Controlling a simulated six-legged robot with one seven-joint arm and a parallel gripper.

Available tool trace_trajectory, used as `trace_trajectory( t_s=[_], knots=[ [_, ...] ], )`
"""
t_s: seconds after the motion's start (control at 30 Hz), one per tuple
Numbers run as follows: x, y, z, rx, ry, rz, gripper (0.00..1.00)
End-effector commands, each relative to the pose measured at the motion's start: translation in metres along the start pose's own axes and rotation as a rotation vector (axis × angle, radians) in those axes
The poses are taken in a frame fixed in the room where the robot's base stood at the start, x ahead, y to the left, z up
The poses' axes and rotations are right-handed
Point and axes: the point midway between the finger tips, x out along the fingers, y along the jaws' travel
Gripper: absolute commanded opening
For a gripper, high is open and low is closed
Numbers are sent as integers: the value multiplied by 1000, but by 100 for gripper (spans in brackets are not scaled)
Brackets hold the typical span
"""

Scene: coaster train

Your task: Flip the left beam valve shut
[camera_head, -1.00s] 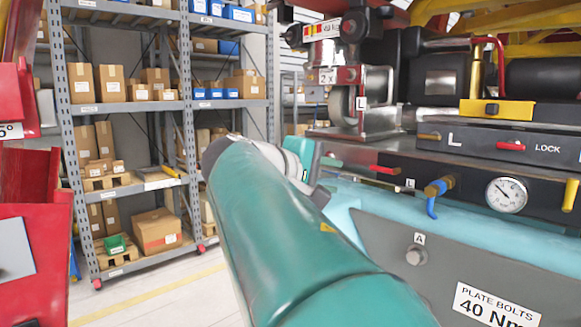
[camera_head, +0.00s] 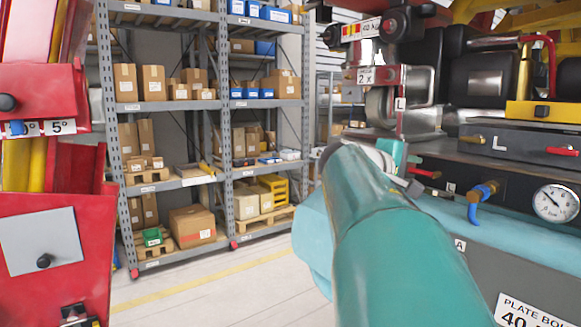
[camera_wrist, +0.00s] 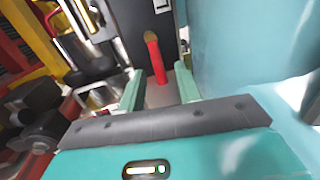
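A red-handled lever (camera_head: 423,172) sits on the dark front panel of the machine in the head view, close to the end of my arm. Which one is the left beam valve I cannot tell for certain. In the wrist view my gripper (camera_wrist: 160,78) is open, its two teal fingers apart. A red handle with a brass-coloured end (camera_wrist: 156,60) shows between and beyond the fingertips; contact is not visible. My arm hides part of the panel in the head view.
A pressure gauge (camera_head: 555,203) is at the panel's right. A black lock box (camera_head: 520,148) with a red handle lies above. A red cabinet (camera_head: 55,240) stands at left, and shelving with boxes (camera_head: 215,120) behind. Clear floor (camera_head: 220,285) lies between.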

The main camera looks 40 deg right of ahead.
Motion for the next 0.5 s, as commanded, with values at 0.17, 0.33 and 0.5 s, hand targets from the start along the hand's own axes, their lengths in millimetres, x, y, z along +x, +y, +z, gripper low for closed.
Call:
trace_trajectory(
  t_s=[0.17, 0.33, 0.5],
  knots=[
    [4, 0, 0, 0, -1, 0, 34],
    [3, 0, 0, 0, 0, 0, 26],
    [3, 0, 0, 0, 0, 0, 0]
  ],
)
